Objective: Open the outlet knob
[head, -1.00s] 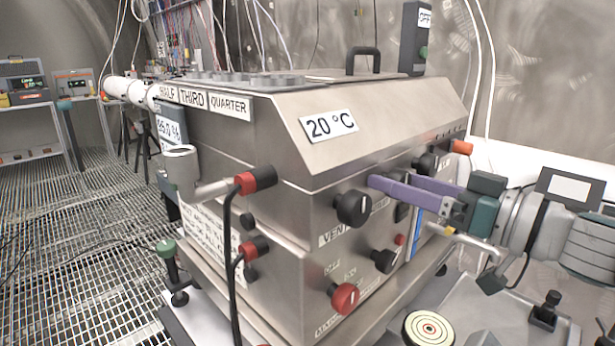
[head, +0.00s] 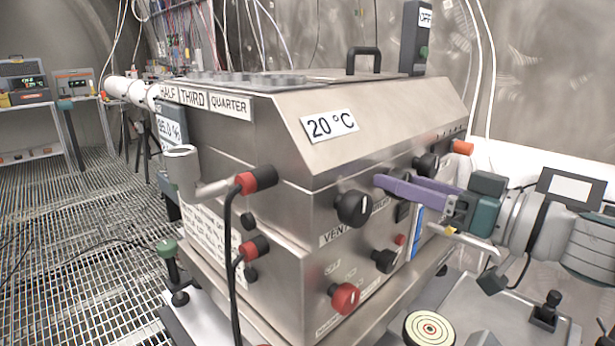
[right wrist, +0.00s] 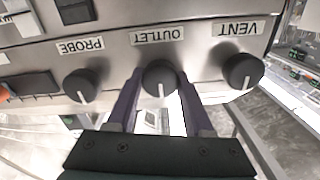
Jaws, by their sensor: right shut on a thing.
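The outlet knob (right wrist: 159,77) is a dark round knob with a white line, under an upside-down OUTLET label (right wrist: 157,35) in the right wrist view. Its white line points down in that picture, toward my gripper. My right gripper (right wrist: 160,90) has one purple finger on each side of the knob and is shut on it. In the head view, the right gripper (head: 398,184) reaches in from the right to the front of the steel box (head: 300,215), and its fingers hide the outlet knob. My left gripper is not in view.
The vent knob (head: 353,207) and the probe knob (head: 427,164) sit on either side of the outlet knob. A red knob (head: 344,297) and a black knob (head: 385,261) are lower on the box. A round target disc (head: 430,329) lies in front.

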